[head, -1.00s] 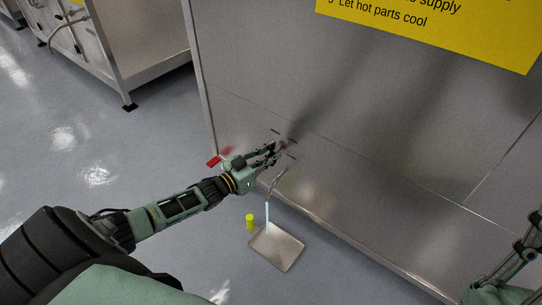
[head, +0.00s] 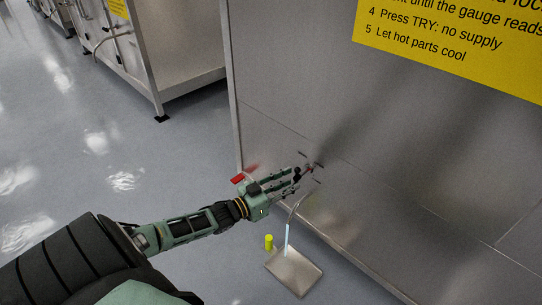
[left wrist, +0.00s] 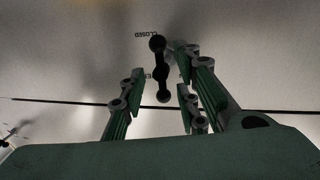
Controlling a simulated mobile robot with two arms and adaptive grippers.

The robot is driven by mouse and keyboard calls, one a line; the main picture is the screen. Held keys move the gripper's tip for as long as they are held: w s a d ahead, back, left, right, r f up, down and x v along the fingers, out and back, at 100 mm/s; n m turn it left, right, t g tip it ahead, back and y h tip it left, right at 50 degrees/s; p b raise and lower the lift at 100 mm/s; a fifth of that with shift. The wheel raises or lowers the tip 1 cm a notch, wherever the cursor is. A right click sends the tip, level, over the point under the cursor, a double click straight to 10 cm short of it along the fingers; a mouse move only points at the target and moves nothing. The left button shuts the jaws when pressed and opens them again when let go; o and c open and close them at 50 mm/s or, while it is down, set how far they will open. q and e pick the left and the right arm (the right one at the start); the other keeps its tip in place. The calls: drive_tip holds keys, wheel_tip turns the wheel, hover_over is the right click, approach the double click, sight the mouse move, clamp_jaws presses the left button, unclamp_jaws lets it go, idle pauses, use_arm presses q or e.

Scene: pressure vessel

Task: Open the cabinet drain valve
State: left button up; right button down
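The valve handle, a dark bar with round black ends, shows in the left wrist view (left wrist: 162,82) in front of the grey cabinet panel (head: 290,110). An inverted "CLOSED" label (left wrist: 146,34) is beside its upper end; a second label lower down is mostly hidden. My left gripper (head: 300,177) is at the panel. Its fingers (left wrist: 160,92) are apart on either side of the handle, with a visible gap on the left; contact on the right is unclear. A curved drain pipe (head: 296,205) is below, with a pale blue stream (head: 287,239) under its end.
A metal tray (head: 300,280) lies on the floor under the stream, with a yellow-green cylinder (head: 268,242) beside it. A red piece (head: 238,178) is just left of my gripper. A yellow sign (head: 450,45) is above. Open floor (head: 100,190) lies left.

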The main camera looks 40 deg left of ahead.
use_arm(q)
drive_tip(key=v, duration=0.8)
drive_tip(key=shift+s, duration=0.25)
